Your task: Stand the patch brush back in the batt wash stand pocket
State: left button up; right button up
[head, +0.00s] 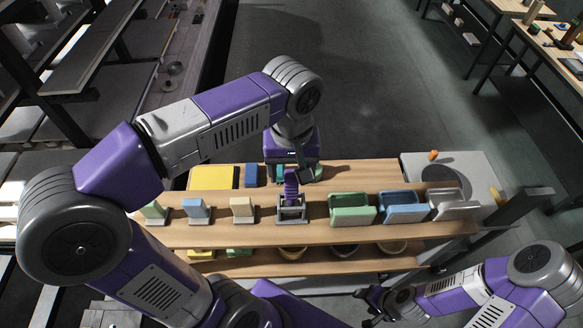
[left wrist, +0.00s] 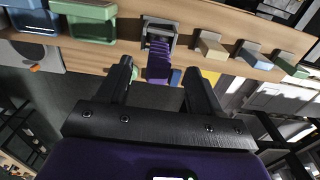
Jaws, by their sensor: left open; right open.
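The purple ribbed patch brush (head: 291,184) stands upright in the small grey batt wash stand (head: 291,213) at the middle of the wooden shelf. In the left wrist view the brush (left wrist: 159,58) also reaches out from the stand (left wrist: 160,26); its lower end is hidden inside. My left gripper (head: 303,172) is just behind the brush. In the left wrist view my left gripper (left wrist: 159,68) is open, with a finger on either side of the brush and no visible contact. My right gripper (head: 373,302) is open and empty at the lower right, away from the shelf.
Green (head: 352,212), blue (head: 403,210) and grey (head: 453,206) bins stand right of the stand. Green (head: 154,211), blue (head: 197,210) and tan (head: 243,209) blocks on holders stand left. A yellow piece (head: 211,177) lies behind. Clear floor lies beyond.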

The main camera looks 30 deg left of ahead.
pick_arm(q)
jog(key=shift+r+p, duration=0.5)
jog(key=shift+r, duration=0.25)
notch_tip(320, 180, up, 8)
jog(key=shift+f+p, duration=0.25)
jog(key=shift+p, duration=0.05)
dwell(0.7)
